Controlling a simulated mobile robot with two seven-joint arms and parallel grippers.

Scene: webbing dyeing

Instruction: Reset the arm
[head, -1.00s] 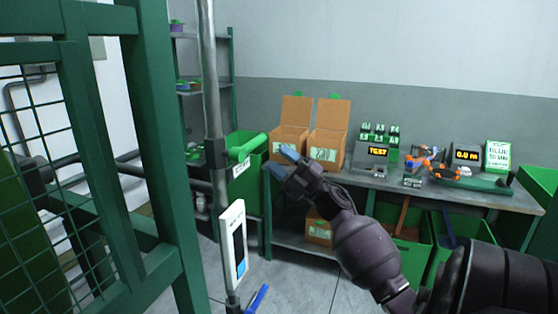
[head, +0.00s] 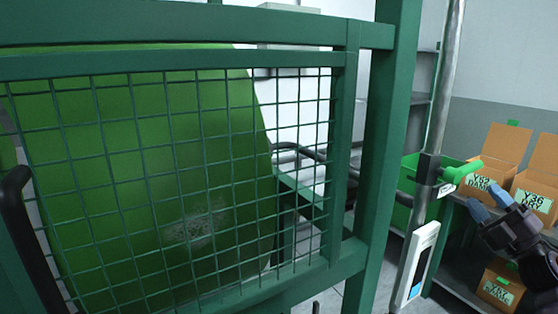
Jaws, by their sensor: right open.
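My right gripper (head: 484,205) is at the right edge of the head view. Its blue-tipped fingers are apart with nothing between them, and it hangs in front of the workbench and the open cardboard boxes. Most of the right arm is cut off by the picture edge. My left gripper is not in view.
A green mesh guard (head: 348,150) fills the left and middle, with a large green drum (head: 150,150) behind it. A metal pole (head: 440,100) carries a green handle (head: 462,171) and a white panel (head: 417,262). Cardboard boxes (head: 483,176) and a green bin (head: 408,185) stand at right.

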